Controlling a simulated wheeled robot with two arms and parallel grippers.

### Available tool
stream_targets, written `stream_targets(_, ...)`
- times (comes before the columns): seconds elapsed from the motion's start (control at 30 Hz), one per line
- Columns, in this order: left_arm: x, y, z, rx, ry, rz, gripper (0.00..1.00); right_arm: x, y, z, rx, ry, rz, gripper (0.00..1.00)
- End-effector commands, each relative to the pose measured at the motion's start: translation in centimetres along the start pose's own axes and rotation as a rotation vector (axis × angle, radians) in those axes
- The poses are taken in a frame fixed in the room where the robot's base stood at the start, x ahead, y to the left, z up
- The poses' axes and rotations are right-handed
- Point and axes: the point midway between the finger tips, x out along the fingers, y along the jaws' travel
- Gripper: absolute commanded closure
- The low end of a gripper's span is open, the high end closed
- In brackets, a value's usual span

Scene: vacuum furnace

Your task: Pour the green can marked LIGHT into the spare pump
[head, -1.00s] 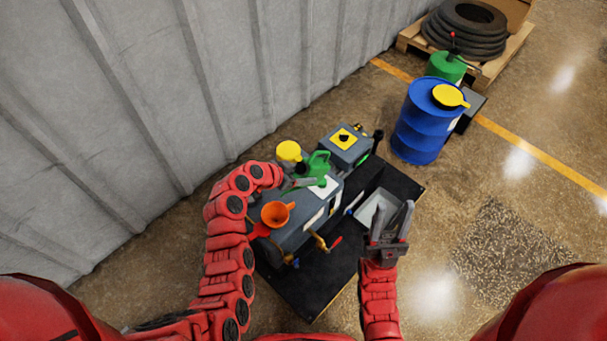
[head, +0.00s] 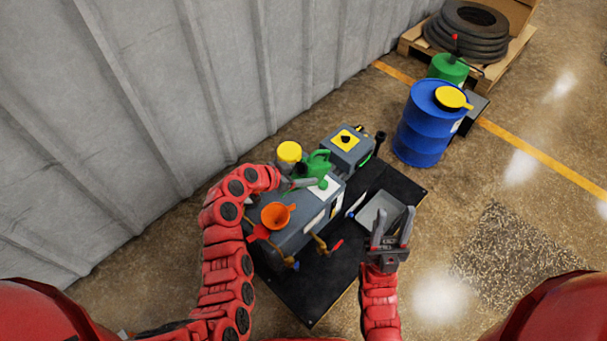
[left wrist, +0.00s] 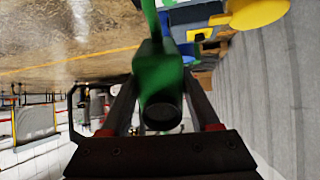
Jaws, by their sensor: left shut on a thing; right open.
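The green can (head: 318,164) is above the far part of the grey pump, just right of a yellow cap. My left gripper (head: 303,184) is shut on it. In the left wrist view the green can (left wrist: 158,75) sits between the two fingers; its marking is not readable. The grey pump (head: 298,232) stands on a black base, with an orange funnel (head: 277,215) upright on its near top. The can is apart from the funnel, farther back. My right gripper (head: 392,232) is open and empty over the base's right side, near a grey tray.
The yellow cap (head: 289,151) and a grey box with a yellow label (head: 346,139) are behind the pump. The grey tray (head: 367,208) lies on the black base (head: 330,275). A blue drum (head: 421,135) stands back right. A corrugated wall is at left.

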Motion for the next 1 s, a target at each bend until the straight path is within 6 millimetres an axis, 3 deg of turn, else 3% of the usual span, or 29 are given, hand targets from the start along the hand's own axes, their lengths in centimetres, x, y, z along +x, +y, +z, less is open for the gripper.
stream_targets(1.0,-0.6,-0.1,-0.2,-0.001,0.068,-0.001,1.0,-2.3,-0.1,0.4,0.0,0.0,0.0,0.56)
